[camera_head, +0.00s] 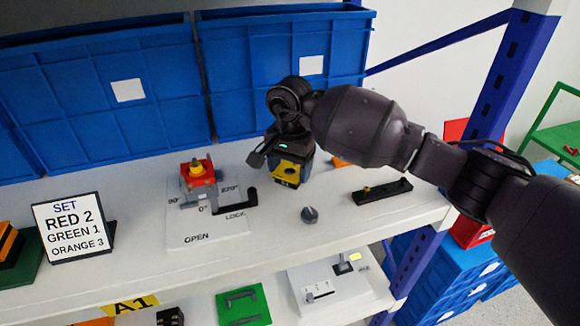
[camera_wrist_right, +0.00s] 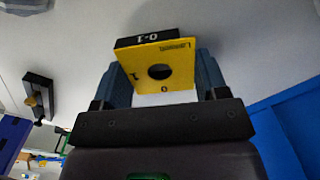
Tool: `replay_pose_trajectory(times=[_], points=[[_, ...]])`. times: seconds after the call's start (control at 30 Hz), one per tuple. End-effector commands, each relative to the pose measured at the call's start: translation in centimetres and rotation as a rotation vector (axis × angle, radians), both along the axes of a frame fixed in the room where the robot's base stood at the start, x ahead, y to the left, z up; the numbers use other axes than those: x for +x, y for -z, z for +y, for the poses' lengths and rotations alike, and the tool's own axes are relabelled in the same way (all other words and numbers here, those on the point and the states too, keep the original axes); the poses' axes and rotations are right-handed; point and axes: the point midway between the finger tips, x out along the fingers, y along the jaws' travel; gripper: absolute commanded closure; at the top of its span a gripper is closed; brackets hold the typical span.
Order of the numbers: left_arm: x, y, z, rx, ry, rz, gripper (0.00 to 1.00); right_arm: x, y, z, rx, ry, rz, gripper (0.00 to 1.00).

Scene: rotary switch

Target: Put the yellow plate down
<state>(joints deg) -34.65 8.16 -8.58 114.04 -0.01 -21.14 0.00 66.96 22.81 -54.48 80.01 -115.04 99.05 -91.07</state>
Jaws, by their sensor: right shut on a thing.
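The yellow plate (camera_head: 287,172) is a small square with a round hole and a dark block marked "0-1" on one edge. It shows large in the right wrist view (camera_wrist_right: 158,70), between the two fingers. My right gripper (camera_head: 285,168) is shut on the plate. It holds the plate over the white shelf (camera_head: 330,232), near the blue bins; the gap to the shelf is hard to judge. My left gripper is not in view.
A grey knob (camera_head: 310,214) and a black bar (camera_head: 382,190) lie to the right. A sign (camera_head: 74,227) stands left. Blue bins (camera_head: 105,90) line the back.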

Motion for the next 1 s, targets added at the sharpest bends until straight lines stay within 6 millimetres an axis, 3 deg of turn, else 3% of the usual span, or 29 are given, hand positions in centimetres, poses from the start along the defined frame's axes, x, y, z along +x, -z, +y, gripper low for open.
replay_pose_trajectory(times=[0.17,0.2,0.37,0.73,1.0], points=[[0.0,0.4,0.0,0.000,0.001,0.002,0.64,0.0,0.4,0.0,0.000,0.000,0.001,0.77],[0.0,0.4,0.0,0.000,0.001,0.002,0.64,0.0,0.5,0.0,0.000,0.000,0.001,0.32],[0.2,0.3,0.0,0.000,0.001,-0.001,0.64,0.0,0.3,0.0,-0.001,0.000,0.000,0.08],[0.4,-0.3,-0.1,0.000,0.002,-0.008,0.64,0.0,-0.2,0.0,0.000,0.000,0.000,0.08],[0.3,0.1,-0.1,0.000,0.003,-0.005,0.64,0.1,-4.3,0.0,0.000,-0.001,-0.003,0.08]])
